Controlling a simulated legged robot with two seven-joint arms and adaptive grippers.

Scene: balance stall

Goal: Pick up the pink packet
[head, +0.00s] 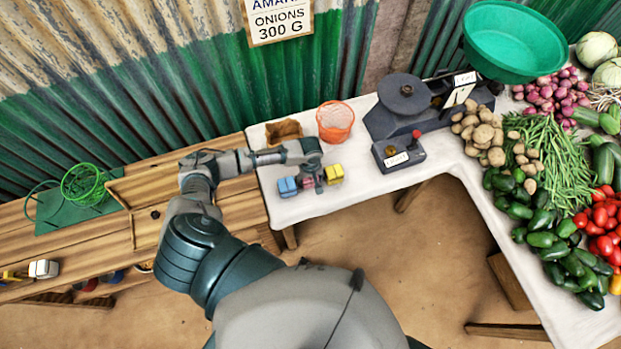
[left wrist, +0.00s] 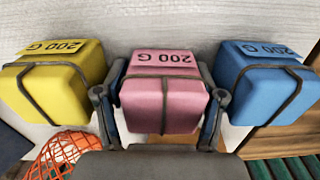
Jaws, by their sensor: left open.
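The pink packet (left wrist: 162,98), labelled 200 G and tied with dark string, sits between a yellow packet (left wrist: 52,85) and a blue packet (left wrist: 265,85). In the head view the pink packet (head: 308,183) is partly hidden under my left gripper (head: 309,172), with the blue packet (head: 287,187) to its left and the yellow packet (head: 334,173) to its right. My left gripper (left wrist: 161,100) is open, with one finger on each side of the pink packet. I cannot tell whether the fingers touch it. My right gripper is not in view.
The packets are on a white-covered table (head: 372,181) near its front edge. Behind are a brown box (head: 284,131) and an orange mesh basket (head: 335,121). To the right stand a dark scale (head: 404,92) and a small box with a red knob (head: 398,152). Vegetables lie further right.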

